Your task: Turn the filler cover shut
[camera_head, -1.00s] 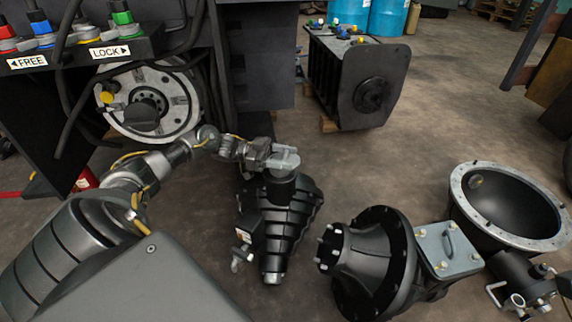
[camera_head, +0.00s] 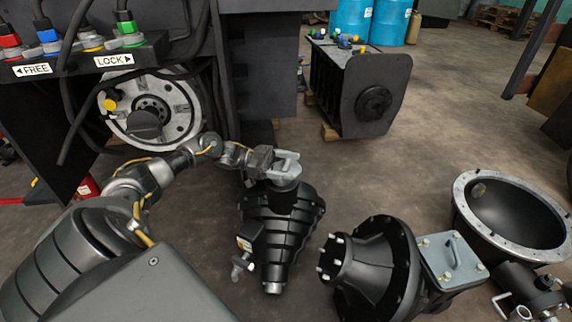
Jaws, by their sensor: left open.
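My left gripper (camera_head: 286,166) is open, its light grey jaws at the top of the dark neck of a black ribbed housing (camera_head: 276,226) on the floor. The jaws hide the top of this neck, so I cannot tell whether they touch it or whether a filler cover is there. A dark oval cover (camera_head: 145,124) sits in front of the round grey disc (camera_head: 183,112) at left; I cannot tell if it is the filler cover. My right gripper is not in view.
A black flanged housing (camera_head: 381,262) with a grey handled plate (camera_head: 452,260) and a black bowl-like housing (camera_head: 512,212) lie at right. A black finned block (camera_head: 356,85) stands behind. A panel with FREE and LOCK labels (camera_head: 114,60) is upper left. Floor is clear at middle right.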

